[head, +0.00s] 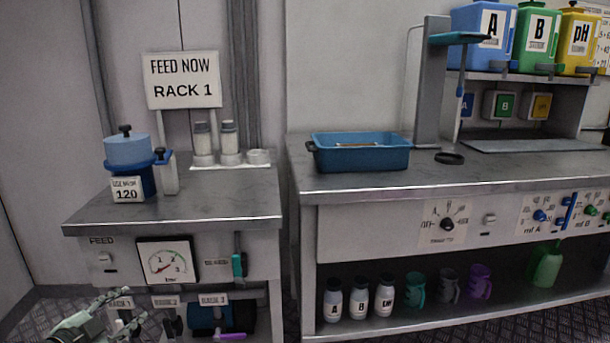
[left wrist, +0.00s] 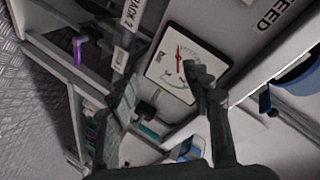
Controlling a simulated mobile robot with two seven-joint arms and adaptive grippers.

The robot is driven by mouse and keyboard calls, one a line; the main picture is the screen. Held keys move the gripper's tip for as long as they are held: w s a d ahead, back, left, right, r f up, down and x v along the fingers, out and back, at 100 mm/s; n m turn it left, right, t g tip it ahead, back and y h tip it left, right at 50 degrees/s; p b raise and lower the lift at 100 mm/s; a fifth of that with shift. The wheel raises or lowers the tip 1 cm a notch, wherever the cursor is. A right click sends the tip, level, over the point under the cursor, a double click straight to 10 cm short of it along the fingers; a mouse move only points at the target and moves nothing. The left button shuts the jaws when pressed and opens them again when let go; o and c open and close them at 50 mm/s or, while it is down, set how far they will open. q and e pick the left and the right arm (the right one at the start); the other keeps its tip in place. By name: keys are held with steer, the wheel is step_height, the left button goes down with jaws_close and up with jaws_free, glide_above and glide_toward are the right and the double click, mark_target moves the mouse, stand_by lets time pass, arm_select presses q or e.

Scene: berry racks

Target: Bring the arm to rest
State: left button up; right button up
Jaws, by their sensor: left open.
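My left gripper (head: 128,306) is low at the bottom left of the head view, in front of the feed bench (head: 205,232) and below its top. In the left wrist view the two fingers of the gripper (left wrist: 162,85) stand apart, with nothing between them. Behind them are the pressure gauge (left wrist: 186,62) and the bench's front panel, seen tilted. The gauge (head: 167,261) also shows in the head view, up and to the right of the gripper. Most of the left arm is cut off by the frame. My right arm and gripper are not in view.
A teal-handled lever (head: 238,266) and the rack labels (head: 214,299) are on the bench front near the gripper. A blue feeder (head: 129,165) stands on top. The right bench holds a blue tray (head: 360,153); bottles and mugs (head: 415,290) stand on its lower shelf.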

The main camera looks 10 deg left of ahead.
arm_select(q)
steer(key=s+d+f+n+g+y, duration=0.3)
steer(key=s+d+f+n+y, duration=0.15)
steer(key=s+f, duration=0.5)
steer(key=s+d+f+n+g+h, duration=0.2)
steer(key=s+d+f+n+g, duration=0.2)
steer(key=s+d+f+g, duration=0.4)
steer(key=s+d+f, duration=0.4)
steer(key=s+d, duration=0.2)
steer(key=s, duration=0.2)
steer(key=shift+s+d+f, duration=0.2)
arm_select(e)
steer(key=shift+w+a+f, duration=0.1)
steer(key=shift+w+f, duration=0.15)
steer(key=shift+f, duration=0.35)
arm_select(q)
steer(key=shift+h, duration=0.25)
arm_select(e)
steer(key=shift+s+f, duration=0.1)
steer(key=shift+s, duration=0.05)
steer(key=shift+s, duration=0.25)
